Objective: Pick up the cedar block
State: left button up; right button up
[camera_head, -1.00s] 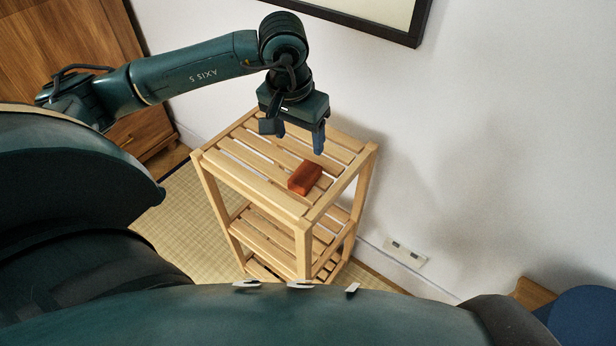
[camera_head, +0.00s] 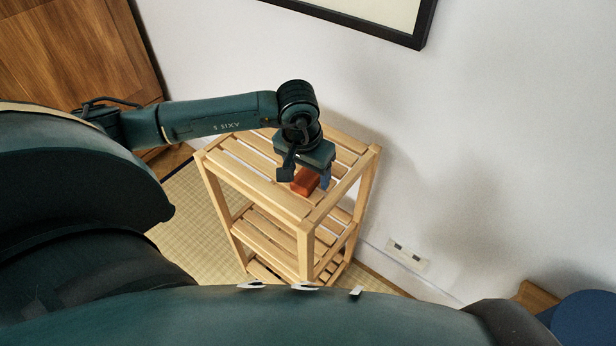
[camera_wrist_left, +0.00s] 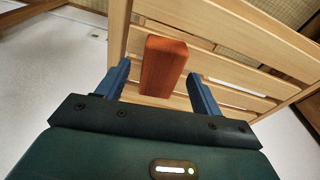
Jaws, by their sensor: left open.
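The cedar block (camera_head: 305,182) is a small red-brown block lying on the slatted top of a light wooden shelf stand (camera_head: 262,188). My left gripper (camera_head: 305,181) is open, with its two fingers on either side of the block in the head view. In the left wrist view, the block (camera_wrist_left: 162,66) lies lengthwise between the blue fingers of the left gripper (camera_wrist_left: 158,88), with a gap on each side. The gripper's body hides part of the block's far end in the head view. My right gripper is not in view.
The stand has lower slatted shelves (camera_head: 265,235). A white wall (camera_head: 480,150) with a framed picture (camera_head: 385,20) is behind and right. A wooden cabinet (camera_head: 85,50) stands at the left. A blue round object (camera_head: 588,318) is at the lower right.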

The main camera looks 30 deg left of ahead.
pick_arm(q)
jog(key=shift+c, duration=0.3)
jog(key=c, duration=1)
